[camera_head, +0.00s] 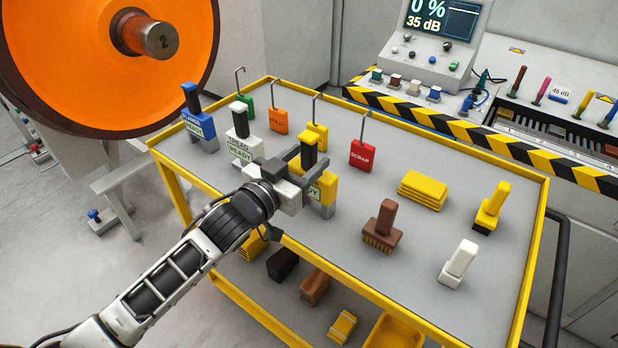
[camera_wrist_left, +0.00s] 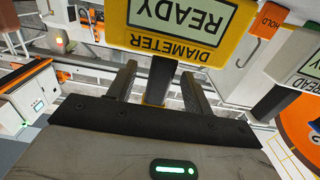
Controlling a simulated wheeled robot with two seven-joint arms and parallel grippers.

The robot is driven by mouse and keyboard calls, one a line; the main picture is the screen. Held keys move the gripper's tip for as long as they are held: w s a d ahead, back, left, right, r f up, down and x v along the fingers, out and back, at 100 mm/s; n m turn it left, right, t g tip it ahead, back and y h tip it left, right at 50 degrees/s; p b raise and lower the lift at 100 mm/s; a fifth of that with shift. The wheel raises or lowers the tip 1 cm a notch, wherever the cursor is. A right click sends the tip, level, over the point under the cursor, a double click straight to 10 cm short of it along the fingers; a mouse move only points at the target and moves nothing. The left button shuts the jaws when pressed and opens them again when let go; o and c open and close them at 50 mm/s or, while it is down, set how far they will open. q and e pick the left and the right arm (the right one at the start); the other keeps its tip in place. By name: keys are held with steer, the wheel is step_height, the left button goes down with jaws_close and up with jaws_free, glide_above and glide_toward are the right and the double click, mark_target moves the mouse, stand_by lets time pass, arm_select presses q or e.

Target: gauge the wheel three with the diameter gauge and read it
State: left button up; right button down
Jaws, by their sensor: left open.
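The diameter gauge (camera_head: 328,188) is a yellow block with a black handle and a grey base, upright on the trolley near its front edge. In the left wrist view the gauge (camera_wrist_left: 190,40) appears upside down, its screen reading READY above the word DIAMETER. My left gripper (camera_head: 300,165) is open at the gauge's black handle. In the wrist view the handle (camera_wrist_left: 160,80) stands between the two fingers, with gaps at both sides. A large orange wheel (camera_head: 70,50) with a hub marked 2 stands at the left. I see no wheel marked three. My right gripper is not in view.
A console (camera_head: 435,45) stands behind a striped barrier.

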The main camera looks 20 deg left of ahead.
arm_select(q)
steer(key=shift+x, duration=0.9)
jaws_close()
steer(key=shift+r, duration=0.1)
